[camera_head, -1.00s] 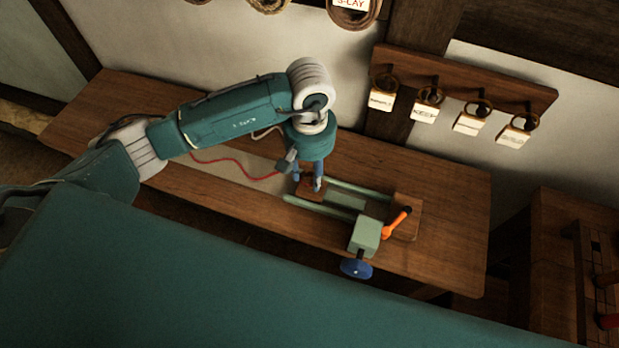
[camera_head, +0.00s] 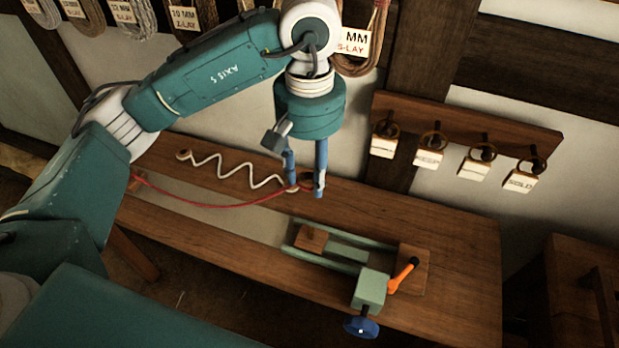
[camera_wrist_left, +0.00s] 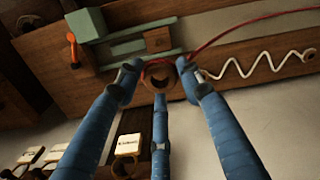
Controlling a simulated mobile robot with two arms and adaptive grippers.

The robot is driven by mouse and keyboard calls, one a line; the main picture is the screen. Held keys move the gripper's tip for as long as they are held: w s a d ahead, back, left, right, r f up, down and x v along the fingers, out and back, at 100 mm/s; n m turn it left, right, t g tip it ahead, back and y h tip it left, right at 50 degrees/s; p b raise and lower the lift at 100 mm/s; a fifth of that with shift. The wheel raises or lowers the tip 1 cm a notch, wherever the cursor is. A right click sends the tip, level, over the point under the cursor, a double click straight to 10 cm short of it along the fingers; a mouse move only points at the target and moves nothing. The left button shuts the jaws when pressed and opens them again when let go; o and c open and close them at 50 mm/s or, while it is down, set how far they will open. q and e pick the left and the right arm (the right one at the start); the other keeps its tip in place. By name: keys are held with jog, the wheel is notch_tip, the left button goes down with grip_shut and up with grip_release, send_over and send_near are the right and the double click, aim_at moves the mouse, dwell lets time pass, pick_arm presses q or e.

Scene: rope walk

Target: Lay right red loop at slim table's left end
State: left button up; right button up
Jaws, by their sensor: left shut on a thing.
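My left gripper (camera_head: 305,186) is above the long, slim wooden table (camera_head: 450,235), behind the green clamp fixture. It is shut on the end loop of a red cord (camera_head: 215,205). In the left wrist view the red loop (camera_wrist_left: 153,62) shows between the blue fingers (camera_wrist_left: 158,85), by a small brown ring; the fingers hide part of it. The cord sags from the gripper to the left, toward the table's left part, where its far end is partly behind my arm. My right gripper is not in view.
The green clamp fixture (camera_head: 369,290), with an orange handle (camera_head: 403,274) and blue knob (camera_head: 361,327), is on the table. A white zigzag cord (camera_head: 235,173) runs along the table's back. Tagged hooks (camera_head: 430,150) and rope coils line the wall.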

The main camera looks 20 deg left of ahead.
pick_arm(q)
jog(key=a+b, duration=0.4)
jog(key=a, duration=1.9)
jog(key=shift+a, duration=0.2)
jog(key=shift+s+b, duration=0.1)
jog(key=shift+b, duration=0.2)
jog(key=a+p, duration=0.5)
jog(key=a, duration=1.7)
jog(key=shift+a+p, duration=0.3)
jog(key=shift+p, duration=0.1)
